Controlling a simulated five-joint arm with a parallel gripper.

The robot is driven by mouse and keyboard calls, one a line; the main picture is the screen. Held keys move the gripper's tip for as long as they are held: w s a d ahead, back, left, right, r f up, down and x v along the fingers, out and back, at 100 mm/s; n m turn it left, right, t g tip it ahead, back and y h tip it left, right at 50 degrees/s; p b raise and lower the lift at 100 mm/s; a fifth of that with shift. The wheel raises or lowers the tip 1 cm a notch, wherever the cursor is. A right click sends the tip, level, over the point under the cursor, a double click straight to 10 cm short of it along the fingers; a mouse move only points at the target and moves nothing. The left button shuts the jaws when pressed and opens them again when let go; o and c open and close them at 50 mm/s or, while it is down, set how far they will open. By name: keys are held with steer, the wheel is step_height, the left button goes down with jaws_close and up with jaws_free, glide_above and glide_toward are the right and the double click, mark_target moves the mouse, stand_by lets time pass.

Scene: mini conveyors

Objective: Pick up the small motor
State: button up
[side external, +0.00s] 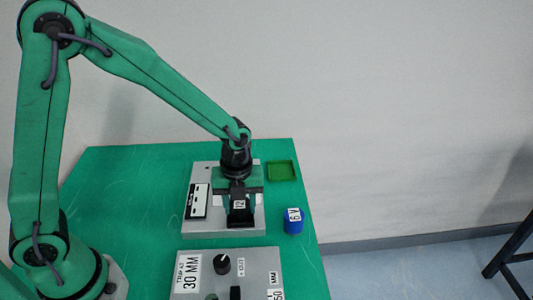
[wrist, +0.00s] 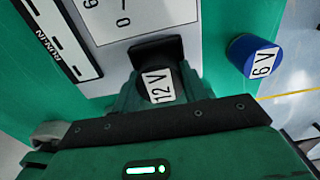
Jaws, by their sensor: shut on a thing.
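A black piece labelled 12 V (side external: 239,205) is between the jaws of my gripper (side external: 238,196), over a pale grey block (side external: 215,232). In the wrist view the black piece (wrist: 158,86) sits between the two green fingers of my gripper (wrist: 160,92), which are shut on it. I cannot tell whether it touches the block beneath. A blue cylinder labelled 6 V (side external: 293,222) stands upright on the green table to the right of the block, apart from my gripper; it also shows in the wrist view (wrist: 248,57). Neither label says motor.
A small green tray (side external: 281,171) lies behind and to the right of the block. A grey box with knobs, marked 30 MM (side external: 228,272), stands in front. A black-and-white panel (side external: 198,201) is on the block's left side. The table's left part is clear.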

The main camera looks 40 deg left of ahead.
mark_target(240, 203)
steer(key=shift+r, duration=0.15)
steer(key=shift+r, duration=0.9)
step_height(240, 203, up, 2)
steer(key=shift+s+d+r, duration=0.1)
steer(key=shift+d+r, duration=0.05)
steer(key=shift+r, duration=0.05)
steer(key=s+d+r, duration=0.6)
steer(key=s+d, duration=0.1)
steer(key=s, duration=0.1)
steer(key=shift+d+r, duration=0.25)
steer(key=shift+d, duration=0.15)
steer(key=w+a+f, duration=0.1)
steer(key=w+a, duration=0.1)
steer(key=w, duration=1)
steer(key=w+a+f, duration=0.1)
steer(key=w+a, duration=0.1)
steer(key=w, duration=1)
steer(key=shift+f, duration=0.35)
steer(key=shift+w, duration=0.1)
